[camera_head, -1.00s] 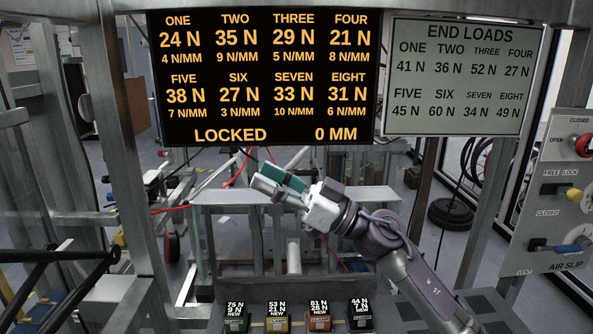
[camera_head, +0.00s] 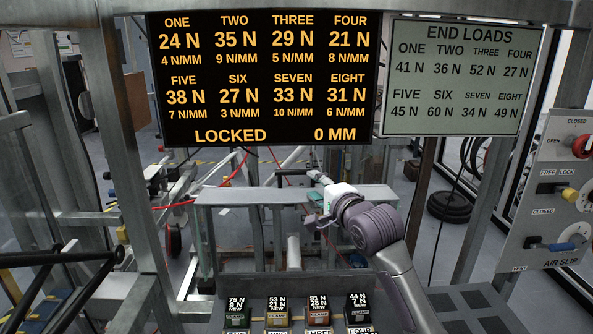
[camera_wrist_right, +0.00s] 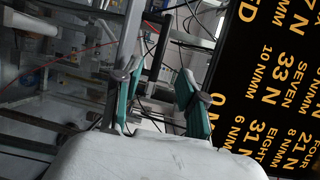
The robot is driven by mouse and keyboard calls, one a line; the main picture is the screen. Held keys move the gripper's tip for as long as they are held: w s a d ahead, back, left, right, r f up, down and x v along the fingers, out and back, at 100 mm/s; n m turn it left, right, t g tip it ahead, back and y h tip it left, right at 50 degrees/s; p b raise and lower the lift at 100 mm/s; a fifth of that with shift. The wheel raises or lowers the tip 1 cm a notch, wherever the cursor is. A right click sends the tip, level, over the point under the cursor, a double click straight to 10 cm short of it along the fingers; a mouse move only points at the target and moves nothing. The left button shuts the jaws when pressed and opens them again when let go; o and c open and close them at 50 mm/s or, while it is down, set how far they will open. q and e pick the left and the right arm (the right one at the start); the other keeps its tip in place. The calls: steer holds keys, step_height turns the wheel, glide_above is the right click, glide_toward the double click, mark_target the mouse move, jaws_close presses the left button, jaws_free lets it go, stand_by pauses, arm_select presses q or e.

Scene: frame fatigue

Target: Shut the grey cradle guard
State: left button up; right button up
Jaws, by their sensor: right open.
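A grey metal cradle frame (camera_head: 245,196) stands in the middle of the head view, with a flat top bar and open space below. I cannot tell which part of it is the guard, or whether it is open or shut. My right gripper (camera_head: 316,220) is in front of the frame's right half and hides part of its top bar. My left gripper is not in view.
Above hang a black load display (camera_head: 265,80) reading LOCKED, 0 MM, and a pale END LOADS board (camera_head: 455,78). Several labelled blocks (camera_head: 277,312) line the front. A control panel (camera_head: 560,200) with levers is at right. Metal posts (camera_head: 135,180) flank the middle.

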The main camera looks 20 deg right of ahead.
mark_target(298, 173)
steer(key=w, duration=0.3)
steer(key=w+a+p, duration=0.1)
steer(key=w, duration=0.3)
steer(key=w+f+p, duration=0.1)
steer(key=w, duration=0.2)
steer(key=shift+w+a, duration=0.3)
steer(key=shift+a, duration=0.05)
jaws_close()
